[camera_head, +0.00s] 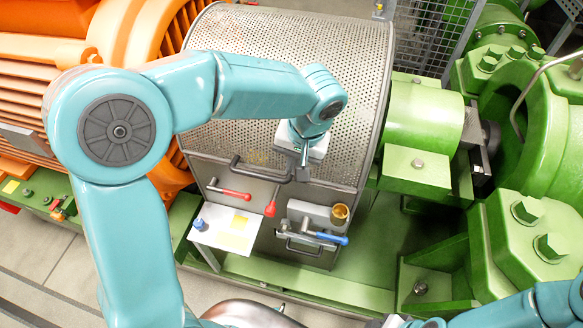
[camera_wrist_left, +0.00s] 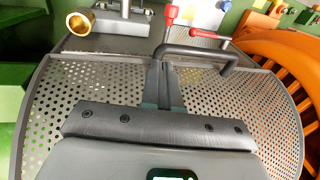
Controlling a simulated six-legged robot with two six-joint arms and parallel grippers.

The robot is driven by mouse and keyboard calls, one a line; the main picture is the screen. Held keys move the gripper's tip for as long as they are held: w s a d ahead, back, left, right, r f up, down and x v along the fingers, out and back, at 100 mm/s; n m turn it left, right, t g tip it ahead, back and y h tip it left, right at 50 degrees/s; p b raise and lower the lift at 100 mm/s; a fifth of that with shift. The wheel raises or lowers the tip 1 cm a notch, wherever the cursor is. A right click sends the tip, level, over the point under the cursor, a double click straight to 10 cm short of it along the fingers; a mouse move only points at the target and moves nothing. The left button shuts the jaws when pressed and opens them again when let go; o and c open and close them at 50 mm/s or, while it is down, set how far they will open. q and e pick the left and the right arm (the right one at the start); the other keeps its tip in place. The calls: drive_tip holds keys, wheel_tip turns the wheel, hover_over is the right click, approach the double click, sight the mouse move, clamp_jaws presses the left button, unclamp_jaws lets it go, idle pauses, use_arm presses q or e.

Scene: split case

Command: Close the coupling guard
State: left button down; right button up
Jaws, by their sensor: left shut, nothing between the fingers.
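The coupling guard (camera_head: 280,75) is a curved cover of perforated metal between the orange motor and the green machine. It also fills much of the left wrist view (camera_wrist_left: 95,85). A dark bar handle (camera_head: 255,173) is fixed at its lower front edge; it shows in the left wrist view (camera_wrist_left: 195,52) too. My left gripper (camera_head: 304,174) is shut and empty, with its fingertips (camera_wrist_left: 163,66) by one end of the handle. I cannot tell whether they touch it. At the bottom right my right arm shows, with its gripper's fingers not visible.
Below the guard are two red-gripped levers (camera_head: 235,194) (camera_head: 270,208), a blue-gripped lever (camera_head: 332,238), a brass cup (camera_head: 340,213) and a small white shelf (camera_head: 215,232). The orange motor (camera_head: 50,50) stands left, the green bolted housing (camera_head: 540,225) right. Floor shows at lower left.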

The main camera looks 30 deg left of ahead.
sight(289, 178)
use_arm(q)
drive_tip(key=shift+x, duration=1.2)
drive_tip(key=shift+w+a+f, duration=0.1)
drive_tip(key=shift+f, duration=0.55)
